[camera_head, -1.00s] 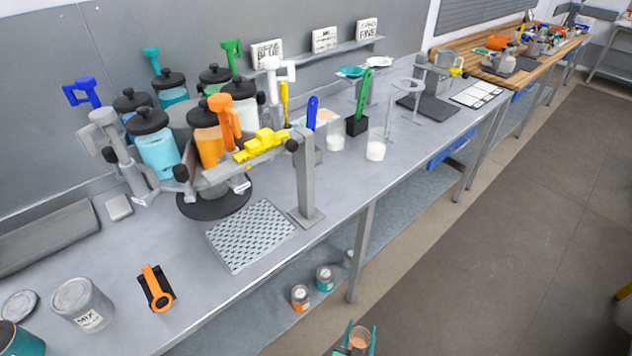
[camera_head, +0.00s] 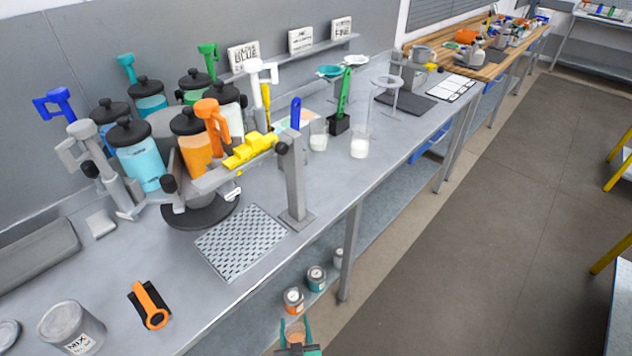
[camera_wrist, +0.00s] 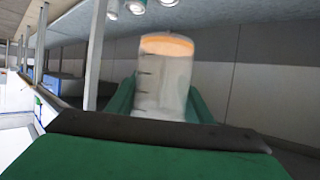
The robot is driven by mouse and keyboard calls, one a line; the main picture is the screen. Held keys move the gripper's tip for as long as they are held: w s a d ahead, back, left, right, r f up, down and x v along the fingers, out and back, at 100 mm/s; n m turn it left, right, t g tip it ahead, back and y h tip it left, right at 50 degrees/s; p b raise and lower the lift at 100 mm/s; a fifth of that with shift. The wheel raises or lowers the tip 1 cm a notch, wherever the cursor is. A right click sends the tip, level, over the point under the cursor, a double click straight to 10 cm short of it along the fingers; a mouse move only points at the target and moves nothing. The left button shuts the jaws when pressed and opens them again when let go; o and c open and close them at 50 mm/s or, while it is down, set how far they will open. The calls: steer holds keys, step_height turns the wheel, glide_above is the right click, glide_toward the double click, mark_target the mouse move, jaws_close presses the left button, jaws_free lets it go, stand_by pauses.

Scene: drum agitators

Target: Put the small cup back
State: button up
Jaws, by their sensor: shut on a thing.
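The small cup (camera_wrist: 165,75) is clear with graduation marks and a band of orange at its upper end in the wrist view. My gripper (camera_head: 298,338) has green fingers and is shut around this cup. In the head view the cup (camera_head: 296,332) shows at the bottom edge, in front of the bench and apart from it. The fingers hide part of the cup's sides, and the gripper body hides its near end.
The grey bench (camera_head: 245,285) carries a paint carousel (camera_head: 190,150), a perforated grate (camera_head: 240,242) and an orange-handled tool (camera_head: 150,305). Two clear cups with white contents (camera_head: 359,148) (camera_head: 318,135) stand farther back. Small tins (camera_head: 293,300) sit on the lower shelf.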

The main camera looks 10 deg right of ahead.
steer(key=shift+a, duration=0.3)
